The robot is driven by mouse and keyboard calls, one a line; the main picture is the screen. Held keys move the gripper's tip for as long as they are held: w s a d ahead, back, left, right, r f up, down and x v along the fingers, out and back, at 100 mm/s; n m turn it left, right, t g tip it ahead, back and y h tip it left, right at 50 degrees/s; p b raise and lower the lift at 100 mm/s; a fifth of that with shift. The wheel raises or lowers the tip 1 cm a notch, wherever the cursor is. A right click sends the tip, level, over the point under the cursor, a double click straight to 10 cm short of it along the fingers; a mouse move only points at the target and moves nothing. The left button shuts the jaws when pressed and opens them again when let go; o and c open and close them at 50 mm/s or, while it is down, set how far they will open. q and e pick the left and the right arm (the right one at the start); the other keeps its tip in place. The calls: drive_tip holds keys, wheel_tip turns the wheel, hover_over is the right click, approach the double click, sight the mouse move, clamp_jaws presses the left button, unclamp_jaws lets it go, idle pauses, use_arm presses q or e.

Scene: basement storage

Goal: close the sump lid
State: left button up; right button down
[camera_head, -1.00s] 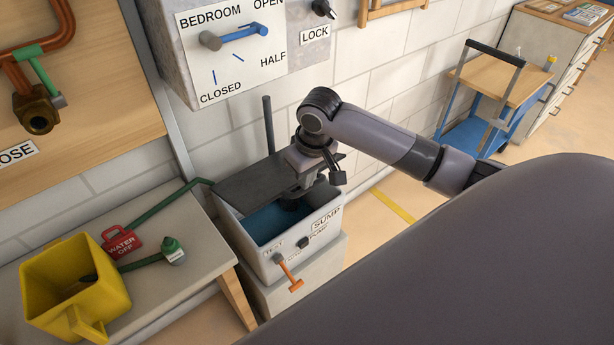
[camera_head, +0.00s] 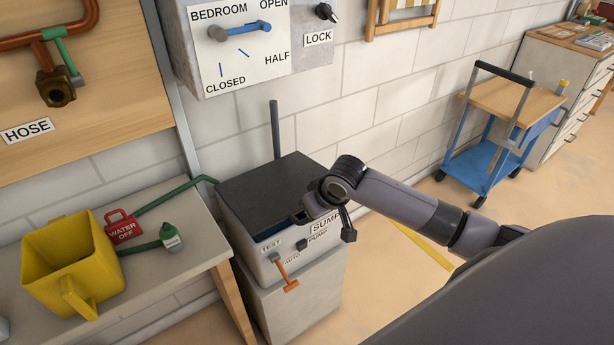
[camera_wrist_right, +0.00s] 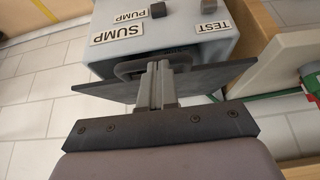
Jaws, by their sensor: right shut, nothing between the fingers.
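The sump box (camera_head: 262,257) stands on a grey block, with SUMP, PUMP and TEST labels on its front. It also shows in the right wrist view (camera_wrist_right: 175,45). The lid also shows in the right wrist view (camera_wrist_right: 215,78). My right gripper (camera_head: 300,216) is at the lid's front edge. In the right wrist view its fingers (camera_wrist_right: 157,82) are together and empty, close against the lid. My left gripper is not in view.
An orange lever (camera_head: 286,275) hangs from the box front. An upright grey post (camera_head: 275,130) stands behind the lid. A blue cart (camera_head: 490,150) stands at right.

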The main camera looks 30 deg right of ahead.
drive_tip(key=shift+t, duration=0.5)
drive_tip(key=f, duration=0.3)
drive_tip(key=s+f+b, duration=0.1)
drive_tip(key=f, duration=0.1)
drive_tip(key=shift+f, duration=0.25)
drive_tip(key=p+v, duration=0.6)
drive_tip(key=v, duration=0.8)
drive_tip(key=s+a+f+t+y, duration=0.1)
drive_tip(key=s+a+f+t, duration=0.1)
drive_tip(key=s+a+f, duration=0.3)
drive_tip(key=s+a+f+n+t, duration=0.1)
drive_tip(key=s+a+f+t, duration=0.1)
drive_tip(key=s+a+f, duration=0.3)
drive_tip(key=s+f, duration=0.1)
drive_tip(key=s, duration=0.3)
drive_tip(key=shift+y, duration=0.4)
